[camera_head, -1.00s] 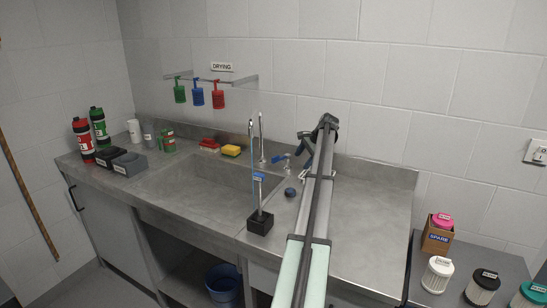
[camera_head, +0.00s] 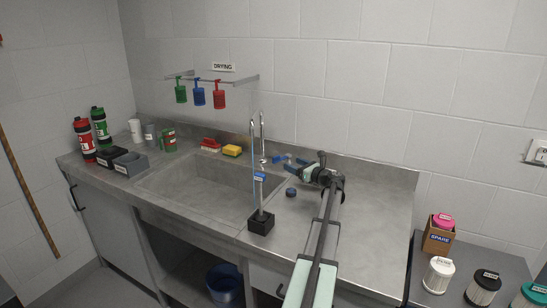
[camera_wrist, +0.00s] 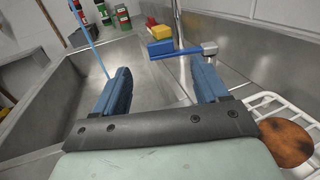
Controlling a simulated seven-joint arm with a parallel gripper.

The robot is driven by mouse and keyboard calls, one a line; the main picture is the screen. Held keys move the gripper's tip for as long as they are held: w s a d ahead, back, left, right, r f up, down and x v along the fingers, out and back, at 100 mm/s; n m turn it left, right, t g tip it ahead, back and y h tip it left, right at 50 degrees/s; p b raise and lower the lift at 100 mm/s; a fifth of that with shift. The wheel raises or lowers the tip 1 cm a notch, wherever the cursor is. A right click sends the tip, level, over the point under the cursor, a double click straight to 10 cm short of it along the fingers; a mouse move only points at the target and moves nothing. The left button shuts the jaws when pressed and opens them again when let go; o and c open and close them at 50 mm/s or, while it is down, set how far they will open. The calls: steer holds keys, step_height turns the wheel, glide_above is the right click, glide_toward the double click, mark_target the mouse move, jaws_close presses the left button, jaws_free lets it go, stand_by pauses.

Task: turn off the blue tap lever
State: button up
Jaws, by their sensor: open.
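The blue tap lever (camera_wrist: 178,52) lies across the upper middle of the wrist view, with a blue block-like end at its left. Its right end joins a silver valve body (camera_wrist: 209,47). My gripper (camera_wrist: 162,84) is open, its two blue fingers apart, and nothing shows between them. The lever is beyond the fingertips; its right end is near the right finger, and I cannot tell whether they touch. In the head view my gripper (camera_head: 298,166) is at the right of the tall silver tap (camera_head: 262,135), pointing left towards it. The lever is small and partly hidden there.
The sink basin (camera_head: 210,185) is left of the tap. A black block (camera_head: 260,222) with an upright post stands at its front edge. A blue round item (camera_head: 291,192) lies near my gripper. A white wire rack (camera_wrist: 270,100) and a brown round piece (camera_wrist: 285,142) are at right.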

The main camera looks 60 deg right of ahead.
mark_target(277, 157)
steer(key=x, duration=1.3)
steer(key=shift+w, duration=0.15)
steer(key=shift+c, duration=0.4)
jaws_close()
